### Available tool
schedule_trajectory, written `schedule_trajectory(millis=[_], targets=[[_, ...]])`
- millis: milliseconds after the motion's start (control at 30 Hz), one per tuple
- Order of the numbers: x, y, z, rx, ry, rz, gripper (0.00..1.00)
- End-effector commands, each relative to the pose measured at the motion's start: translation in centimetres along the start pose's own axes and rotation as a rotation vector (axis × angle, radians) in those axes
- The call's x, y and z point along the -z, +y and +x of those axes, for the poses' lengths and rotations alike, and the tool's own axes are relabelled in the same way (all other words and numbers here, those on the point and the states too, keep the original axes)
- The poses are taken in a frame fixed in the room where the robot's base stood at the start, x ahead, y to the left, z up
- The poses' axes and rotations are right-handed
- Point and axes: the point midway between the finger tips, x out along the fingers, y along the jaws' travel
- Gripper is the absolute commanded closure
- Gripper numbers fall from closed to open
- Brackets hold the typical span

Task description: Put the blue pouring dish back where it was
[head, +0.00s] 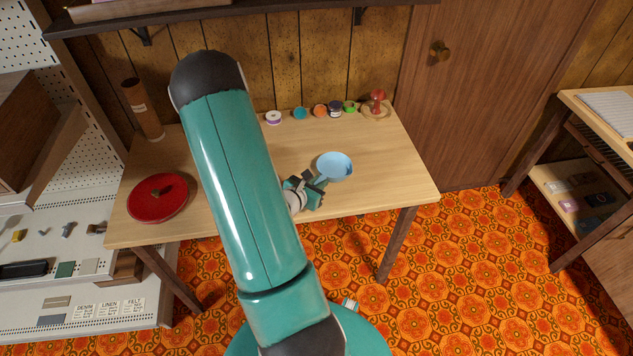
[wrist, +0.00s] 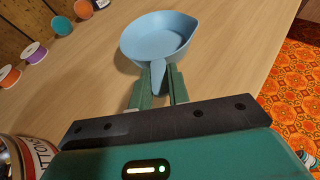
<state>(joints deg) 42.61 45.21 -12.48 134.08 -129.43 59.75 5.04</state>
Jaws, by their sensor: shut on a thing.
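The blue pouring dish (head: 335,166) is at the right part of the wooden table, held upright, and looks empty. It also shows in the wrist view (wrist: 158,38), with its handle toward me and its spout at the upper right. My gripper (head: 318,184) is shut on the dish's handle, and the wrist view shows the two green fingers (wrist: 158,85) on either side of it. I cannot tell whether the dish's base touches the table or hangs slightly above it.
Thread spools (head: 300,113) and a red-topped object (head: 377,98) line the table's back edge. A red round dish (head: 157,197) and a brown cylinder (head: 143,109) are at the left. In the wrist view, a labelled tin (wrist: 32,155) is close at lower left. The table's (head: 405,170) right end is clear.

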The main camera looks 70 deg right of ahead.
Motion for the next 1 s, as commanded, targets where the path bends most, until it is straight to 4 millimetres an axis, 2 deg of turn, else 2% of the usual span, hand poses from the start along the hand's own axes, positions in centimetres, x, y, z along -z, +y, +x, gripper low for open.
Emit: schedule_trajectory(millis=[200,233,333,700,867,1000], targets=[[0.2,-0.1,0.2,0.001,0.000,0.000,1.00],[0.1,-0.1,0.3,0.001,0.000,0.001,0.78],[0.1,-0.1,0.3,0.001,0.000,0.001,0.61],[-0.2,0.0,0.2,0.002,0.000,0.001,0.61],[-0.1,0.2,-2.2,-0.002,0.000,0.000,0.61],[-0.1,0.2,-5.3,-0.004,0.001,0.000,0.61]])
